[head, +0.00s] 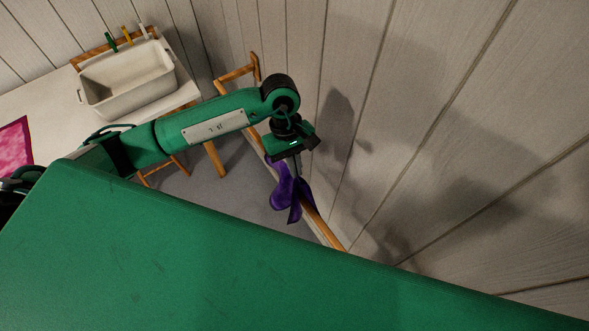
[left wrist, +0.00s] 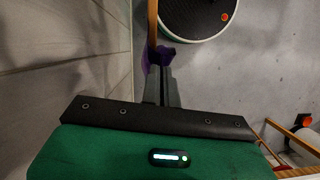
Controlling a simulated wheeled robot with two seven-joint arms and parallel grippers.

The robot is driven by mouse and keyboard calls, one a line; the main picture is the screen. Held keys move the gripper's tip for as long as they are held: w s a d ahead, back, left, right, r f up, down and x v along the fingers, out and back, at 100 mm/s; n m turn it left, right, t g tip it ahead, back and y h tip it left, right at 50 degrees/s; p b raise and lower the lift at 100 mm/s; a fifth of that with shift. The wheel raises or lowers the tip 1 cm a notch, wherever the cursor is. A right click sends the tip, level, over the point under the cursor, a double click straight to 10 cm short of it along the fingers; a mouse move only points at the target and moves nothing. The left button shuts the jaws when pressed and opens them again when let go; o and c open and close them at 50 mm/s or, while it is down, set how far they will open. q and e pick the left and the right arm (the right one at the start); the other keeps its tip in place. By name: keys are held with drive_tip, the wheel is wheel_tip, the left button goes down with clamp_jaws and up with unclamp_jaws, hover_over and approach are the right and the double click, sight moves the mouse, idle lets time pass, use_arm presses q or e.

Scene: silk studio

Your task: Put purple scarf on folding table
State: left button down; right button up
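The purple scarf (head: 283,188) hangs crumpled below my left gripper (head: 297,170) in the head view, in front of a wooden rail beside the wall. In the left wrist view the scarf (left wrist: 167,54) shows at the tips of my left gripper's fingers (left wrist: 161,78). The fingers are close together and look shut on the cloth; the exact grip is partly hidden. A white-topped table (head: 52,108) with wooden legs stands at the left of the head view. My right gripper is not in view.
A cream basin (head: 130,88) and a pink cloth (head: 14,148) lie on the table, with bare top between them. Coloured clips (head: 127,37) stand behind the basin. The wooden rail (head: 318,222) runs close along the plank wall (head: 420,130), right of my left arm.

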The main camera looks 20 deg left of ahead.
use_arm(q)
wheel_tip(320, 180, up, 5)
drive_tip(key=shift+r+p, duration=0.15)
drive_tip(key=shift+p, duration=0.35)
